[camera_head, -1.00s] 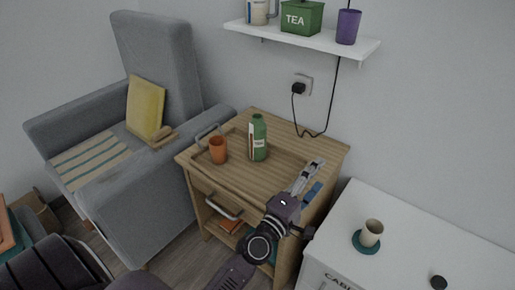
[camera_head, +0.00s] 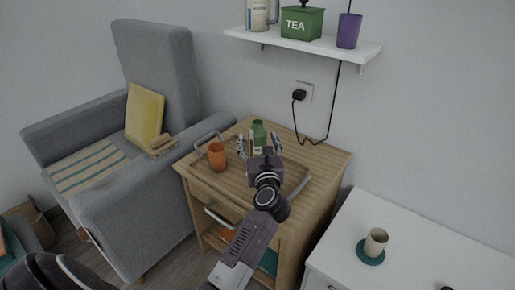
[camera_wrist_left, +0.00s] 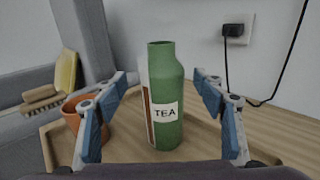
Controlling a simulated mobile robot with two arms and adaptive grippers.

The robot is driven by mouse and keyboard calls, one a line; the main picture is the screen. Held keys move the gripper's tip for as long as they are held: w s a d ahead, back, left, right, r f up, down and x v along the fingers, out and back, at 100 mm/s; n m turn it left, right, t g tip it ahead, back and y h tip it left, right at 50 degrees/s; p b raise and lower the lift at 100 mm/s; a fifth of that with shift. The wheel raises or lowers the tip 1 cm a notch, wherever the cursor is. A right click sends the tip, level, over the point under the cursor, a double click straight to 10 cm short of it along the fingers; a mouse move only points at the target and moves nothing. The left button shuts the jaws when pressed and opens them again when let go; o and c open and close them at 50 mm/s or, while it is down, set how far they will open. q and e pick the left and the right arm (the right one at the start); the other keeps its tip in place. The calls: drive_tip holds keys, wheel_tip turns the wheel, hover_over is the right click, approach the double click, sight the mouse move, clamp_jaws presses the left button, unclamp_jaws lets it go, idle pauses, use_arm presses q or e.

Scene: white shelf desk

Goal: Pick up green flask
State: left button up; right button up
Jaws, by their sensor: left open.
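The green flask (camera_head: 258,131) stands upright on a wooden tray on the small wooden cabinet; my gripper hides its lower part in the head view. In the left wrist view the flask (camera_wrist_left: 165,92), with a "TEA" label, stands between my two blue-padded fingers, with a gap on each side. My left gripper (camera_head: 260,147) is open around or just in front of the flask; the exact depth is hard to tell. My right gripper is not in view.
An orange cup (camera_head: 217,155) stands on the tray (camera_head: 228,178), left of the flask, and shows close to the left finger in the wrist view (camera_wrist_left: 84,122). A black cord (camera_head: 330,110) hangs by the wall behind. A white cabinet (camera_head: 420,255) with a beige cup (camera_head: 375,241) stands at right.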

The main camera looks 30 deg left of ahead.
sight(258, 133)
use_arm(q)
drive_tip(key=x, duration=0.3)
drive_tip(key=shift+w, duration=0.3)
clamp_jaws()
drive_tip(key=shift+r, duration=0.1)
